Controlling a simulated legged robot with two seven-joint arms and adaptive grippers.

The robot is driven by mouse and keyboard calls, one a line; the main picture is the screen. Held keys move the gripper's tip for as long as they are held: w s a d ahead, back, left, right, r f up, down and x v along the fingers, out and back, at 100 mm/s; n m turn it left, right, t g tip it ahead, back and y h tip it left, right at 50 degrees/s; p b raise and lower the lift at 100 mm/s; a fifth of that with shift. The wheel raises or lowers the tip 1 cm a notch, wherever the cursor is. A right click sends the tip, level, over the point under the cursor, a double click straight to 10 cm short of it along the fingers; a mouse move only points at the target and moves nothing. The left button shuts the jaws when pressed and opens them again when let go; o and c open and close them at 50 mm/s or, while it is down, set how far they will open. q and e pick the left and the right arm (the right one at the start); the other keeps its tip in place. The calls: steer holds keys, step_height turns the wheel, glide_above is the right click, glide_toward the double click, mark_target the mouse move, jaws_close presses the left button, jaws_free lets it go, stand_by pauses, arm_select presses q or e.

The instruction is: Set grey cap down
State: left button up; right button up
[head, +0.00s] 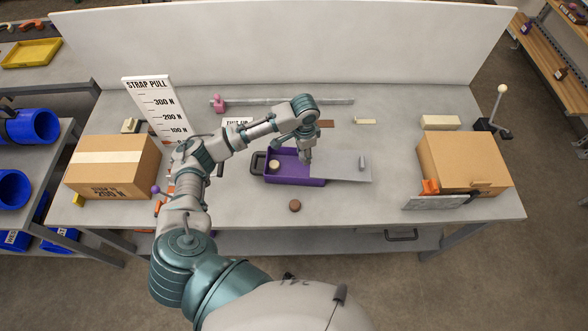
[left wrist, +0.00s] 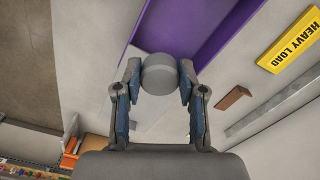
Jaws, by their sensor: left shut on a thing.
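My left gripper (head: 306,158) is over the right part of the purple box (head: 297,182) on the table. In the left wrist view its two fingers (left wrist: 159,76) are shut on the sides of the round grey cap (left wrist: 158,70). In the head view the cap is mostly hidden by the gripper. A grey sliding lid (head: 338,172) extends to the right from the box, with a small grey upright piece (head: 361,162) on it. A light tan disc (head: 274,164) lies inside the box at the left. My right gripper is not in view.
A brown disc (head: 295,205) lies on the table in front of the box. A cardboard box (head: 113,167) stands at the left and another (head: 464,163) at the right. A strap-pull board (head: 156,108) stands back left. The table's front right is clear.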

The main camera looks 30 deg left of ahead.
arm_select(q)
steer(key=a+f+m+p, duration=0.1)
steer(key=a+m, duration=0.3)
steer(key=m, duration=0.1)
glide_above(292, 169)
step_height(292, 169, down, 6)
steer(key=shift+d+f, duration=0.1)
steer(key=shift+f, duration=0.1)
steer(key=f, duration=0.4)
steer(key=shift+a+p, duration=0.3)
steer(key=shift+f, duration=0.25)
steer(key=shift+d, duration=0.15)
steer(key=o, duration=0.6)
steer(key=shift+d, duration=0.1)
steer(key=shift+o, duration=0.8)
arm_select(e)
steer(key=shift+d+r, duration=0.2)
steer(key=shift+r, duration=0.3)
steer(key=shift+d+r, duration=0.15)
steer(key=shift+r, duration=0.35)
